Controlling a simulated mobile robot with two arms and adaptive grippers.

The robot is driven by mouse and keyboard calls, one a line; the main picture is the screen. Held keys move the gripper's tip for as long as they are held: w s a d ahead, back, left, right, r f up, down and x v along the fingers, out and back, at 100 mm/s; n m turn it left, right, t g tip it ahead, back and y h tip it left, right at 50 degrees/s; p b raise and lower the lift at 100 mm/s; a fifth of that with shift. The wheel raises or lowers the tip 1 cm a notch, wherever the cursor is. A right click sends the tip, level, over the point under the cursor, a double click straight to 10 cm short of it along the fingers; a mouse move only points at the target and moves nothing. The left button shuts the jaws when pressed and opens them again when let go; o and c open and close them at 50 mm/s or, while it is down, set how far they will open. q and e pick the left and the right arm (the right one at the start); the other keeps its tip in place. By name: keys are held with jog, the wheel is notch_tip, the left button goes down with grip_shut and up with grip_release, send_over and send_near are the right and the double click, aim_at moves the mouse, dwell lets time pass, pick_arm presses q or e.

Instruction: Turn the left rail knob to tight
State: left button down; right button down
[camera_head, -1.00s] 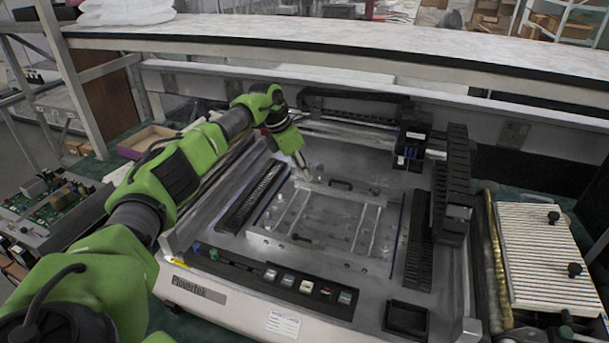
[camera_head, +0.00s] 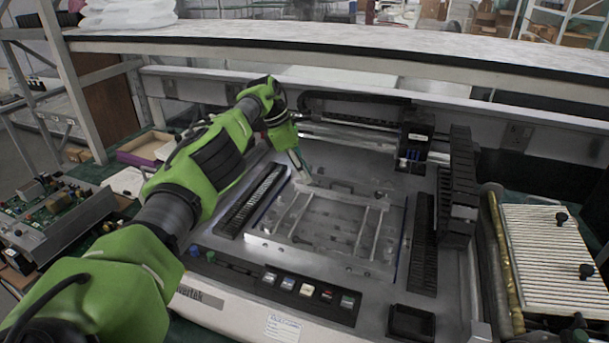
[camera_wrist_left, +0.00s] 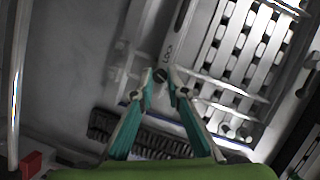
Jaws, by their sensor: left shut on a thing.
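The left rail knob (camera_wrist_left: 160,75) is a small dark round piece in the left wrist view, beside the end of a pale rail. My left gripper (camera_wrist_left: 160,80) has its two teal-lined fingertips closed on either side of it. In the head view my left gripper (camera_head: 302,175) points down at the far left corner of the machine's inner frame (camera_head: 262,246). The knob is too small and covered to make out there. Faint lettering (camera_wrist_left: 168,48) is printed next to the knob, not clearly readable. My right gripper is not in view.
A black slotted strip (camera_head: 250,200) lies left of the frame. A dark gantry carriage (camera_head: 414,145) and a black cable chain (camera_head: 458,185) stand at the back right. A button panel (camera_head: 300,286) and a black tray (camera_head: 410,322) are in front. A shelf (camera_head: 350,50) runs behind.

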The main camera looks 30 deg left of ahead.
pick_arm(q)
jog(key=shift+w+r, duration=0.1)
dwell(0.4)
jog(key=c, duration=2)
grip_release()
jog(key=shift+v, duration=3.75)
